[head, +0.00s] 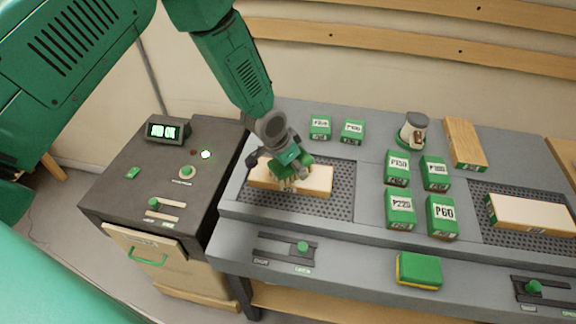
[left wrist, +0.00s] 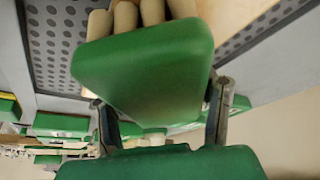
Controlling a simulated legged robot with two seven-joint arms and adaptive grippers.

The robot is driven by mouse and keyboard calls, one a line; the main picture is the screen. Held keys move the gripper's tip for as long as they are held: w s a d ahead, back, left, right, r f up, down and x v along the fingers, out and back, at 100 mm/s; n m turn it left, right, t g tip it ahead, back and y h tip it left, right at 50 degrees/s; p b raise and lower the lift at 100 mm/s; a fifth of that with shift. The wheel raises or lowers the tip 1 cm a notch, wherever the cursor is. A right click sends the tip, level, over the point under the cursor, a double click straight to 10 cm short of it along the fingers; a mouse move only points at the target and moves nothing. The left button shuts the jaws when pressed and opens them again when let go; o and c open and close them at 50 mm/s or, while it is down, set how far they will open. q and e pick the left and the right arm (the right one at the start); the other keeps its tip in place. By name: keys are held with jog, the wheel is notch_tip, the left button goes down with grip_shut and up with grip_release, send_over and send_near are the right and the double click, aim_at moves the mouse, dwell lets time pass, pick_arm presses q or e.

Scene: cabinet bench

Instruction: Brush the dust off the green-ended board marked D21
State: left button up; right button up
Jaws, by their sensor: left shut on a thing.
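My left gripper (head: 290,172) is shut on a green-backed brush (left wrist: 150,65), which fills the middle of the left wrist view. Its thick cream bristle tufts (left wrist: 140,14) show at the top there. In the head view the brush is at a pale wooden board (head: 318,182) on the left perforated plate (head: 343,205). The gripper covers the middle of this board. I cannot tell if the bristles touch it. A second pale board (head: 532,215), with green at its left end, lies on the right perforated plate (head: 482,195). I cannot read D21 on either board. My right gripper is not in view.
Several green labelled blocks (head: 401,210) stand between the plates. A green and yellow pad (head: 419,271) lies in front. A dark control cabinet (head: 165,180) stands left. Sliders (head: 302,247) line the front ledge.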

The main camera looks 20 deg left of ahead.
aim_at(317, 169)
pick_arm(q)
jog(key=shift+w+d, duration=0.35)
jog(key=shift+d, duration=0.4)
jog(key=shift+w+d+r, duration=0.1)
jog(key=shift+w+d, duration=0.1)
jog(key=shift+d, duration=0.5)
jog(key=shift+w+d+b, duration=0.3)
jog(key=shift+d+b, duration=0.1)
jog(key=shift+d, duration=0.2)
jog(key=shift+w+d, duration=0.3)
jog(key=shift+d, duration=0.2)
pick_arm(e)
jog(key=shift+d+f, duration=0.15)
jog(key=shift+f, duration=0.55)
